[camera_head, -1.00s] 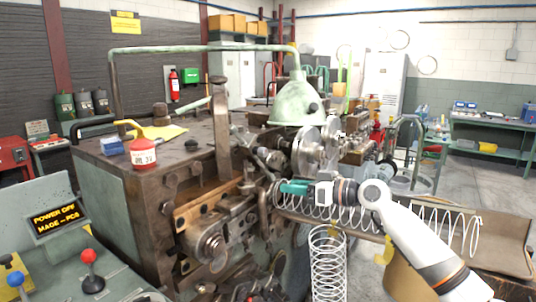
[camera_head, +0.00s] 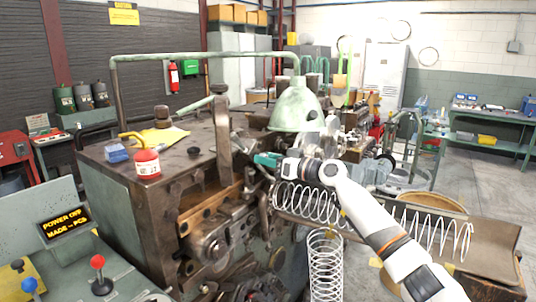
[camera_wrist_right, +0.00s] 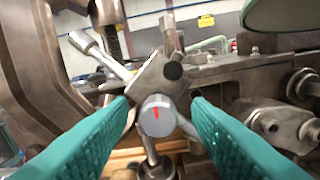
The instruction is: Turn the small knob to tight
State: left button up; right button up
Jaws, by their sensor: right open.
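The small knob (camera_wrist_right: 157,116) is a round grey cap with a red mark on its face, seen in the right wrist view. It sits in front of a metal piece with spoke-like arms (camera_wrist_right: 165,72). My right gripper (camera_head: 264,159) has green fingers and reaches the machine in the head view. In the right wrist view its open fingers (camera_wrist_right: 160,108) lie left and right of the knob, with visible gaps. Whether the fingertips reach the knob's depth I cannot tell. The knob cannot be made out in the head view. My left gripper is not in view.
The coiler machine (camera_head: 130,188) fills the middle, with a green lamp shade (camera_head: 297,105) above my right gripper. Coiled springs (camera_head: 325,262) are below my right arm. A control panel (camera_head: 125,283) is at the lower left.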

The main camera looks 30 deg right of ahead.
jog(key=shift+w+a, duration=0.1)
jog(key=shift+w, duration=0.05)
jog(key=shift+c, duration=0.3)
grip_shut()
